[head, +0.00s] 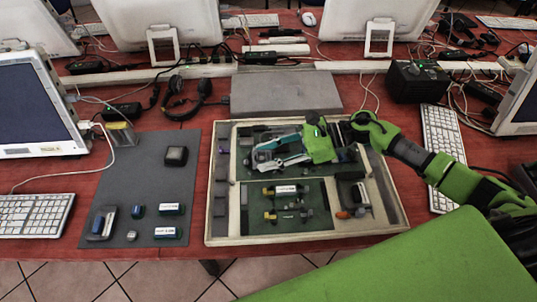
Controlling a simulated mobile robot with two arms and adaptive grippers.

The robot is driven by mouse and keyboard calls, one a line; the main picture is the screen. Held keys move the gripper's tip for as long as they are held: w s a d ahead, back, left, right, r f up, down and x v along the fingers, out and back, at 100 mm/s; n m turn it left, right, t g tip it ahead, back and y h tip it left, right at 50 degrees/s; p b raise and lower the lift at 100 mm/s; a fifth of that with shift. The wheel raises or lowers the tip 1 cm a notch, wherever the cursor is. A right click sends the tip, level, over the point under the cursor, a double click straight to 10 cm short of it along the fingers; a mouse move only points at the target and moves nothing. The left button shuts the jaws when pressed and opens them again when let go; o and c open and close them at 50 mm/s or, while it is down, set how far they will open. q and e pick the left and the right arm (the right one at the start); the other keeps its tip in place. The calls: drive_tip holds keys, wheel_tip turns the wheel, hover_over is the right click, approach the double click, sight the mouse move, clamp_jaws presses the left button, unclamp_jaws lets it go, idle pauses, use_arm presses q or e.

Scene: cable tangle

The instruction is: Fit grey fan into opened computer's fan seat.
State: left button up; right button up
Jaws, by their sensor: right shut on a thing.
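The opened computer is a shallow pale-rimmed case (214,185) lying flat on the red desk, with several parts inside. My right gripper (264,158) reaches in from the right over its upper left part, with its fingers pointing left. It is shut on a small grey thing between the fingertips, mostly hidden by them. This may be the grey fan, but I cannot tell for sure. A dark square block (176,155) lies on the grey mat to the left. The fan seat cannot be made out. My left gripper is not in view.
The grey mat (150,185) holds several small parts and a yellow-topped box (121,134). A grey slab (285,92) lies behind the case. Keyboards (440,150) (35,215), a black box (417,82), headphones (187,98) and loose cables surround the work area.

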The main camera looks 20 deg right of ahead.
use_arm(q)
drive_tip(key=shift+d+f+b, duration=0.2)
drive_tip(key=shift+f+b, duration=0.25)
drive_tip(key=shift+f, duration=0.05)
use_arm(e)
drive_tip(key=shift+f, duration=0.35)
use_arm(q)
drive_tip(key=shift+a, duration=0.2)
use_arm(e)
drive_tip(key=o, duration=1.4)
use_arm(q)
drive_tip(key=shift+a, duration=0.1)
use_arm(e)
drive_tip(key=shift+d, duration=0.15)
drive_tip(key=v, duration=0.7)
drive_tip(key=shift+s+d+r, duration=0.1)
drive_tip(key=shift+d+r, duration=0.1)
drive_tip(key=shift+d, duration=0.1)
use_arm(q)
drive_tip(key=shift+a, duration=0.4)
